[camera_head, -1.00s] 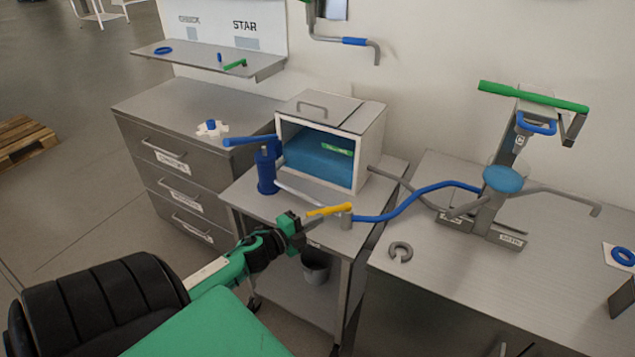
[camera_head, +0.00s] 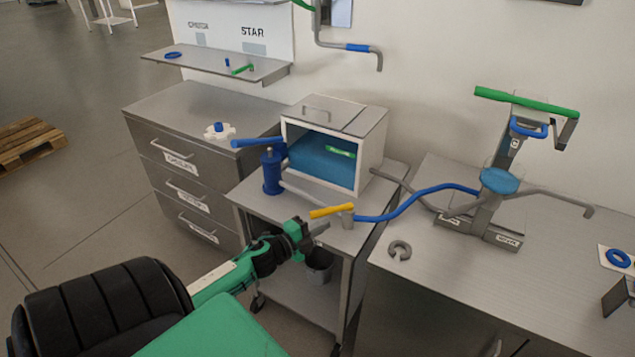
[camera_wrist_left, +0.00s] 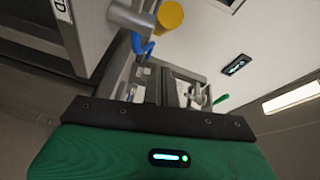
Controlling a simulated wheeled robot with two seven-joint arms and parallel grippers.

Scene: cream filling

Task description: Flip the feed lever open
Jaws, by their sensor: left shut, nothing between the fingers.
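The feed lever appears to be the yellow handle (camera_head: 332,211) on a grey valve (camera_head: 347,218) at the front edge of the small steel cart. It lies roughly level, pointing left from the valve. A blue hose (camera_head: 415,203) runs right from the valve. In the left wrist view the yellow handle (camera_wrist_left: 170,15) shows end-on near the top, beside the grey valve (camera_wrist_left: 132,15). My left gripper (camera_head: 322,229) is shut and empty, just below and in front of the yellow handle, with a small apparent gap. My right gripper is out of view.
A blue pump (camera_head: 271,172) with a blue arm and a white open-fronted box (camera_head: 372,150) stand on the cart (camera_head: 240,195). A press stand (camera_head: 490,205) and a grey ring (camera_head: 399,250) are on the right table (camera_head: 450,285).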

